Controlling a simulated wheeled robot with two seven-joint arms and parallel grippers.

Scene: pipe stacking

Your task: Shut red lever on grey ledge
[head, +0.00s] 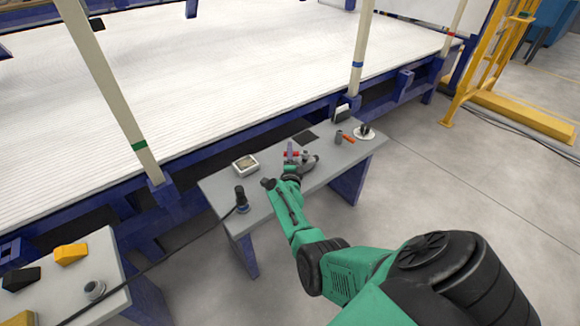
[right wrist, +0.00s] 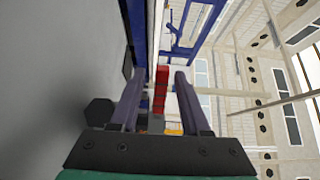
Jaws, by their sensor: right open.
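A red lever (head: 291,154) shows at the middle of the grey ledge (head: 222,190) in the head view, partly hidden by my right gripper (head: 301,154). In the right wrist view the red lever (right wrist: 161,88) stands between the two fingers of my right gripper (right wrist: 159,80), which are apart. I cannot tell whether either finger touches it. A second, orange-red handle (head: 348,139) on a grey fitting lies farther right on the ledge. My left gripper is not in view.
On the ledge are a small square box (head: 245,165), a black cabled tool (head: 241,200), a dark flat patch (head: 305,136) and a round metal fitting (head: 364,132). A large white slatted bed (head: 210,70) with upright posts lies behind. Open floor is at the right.

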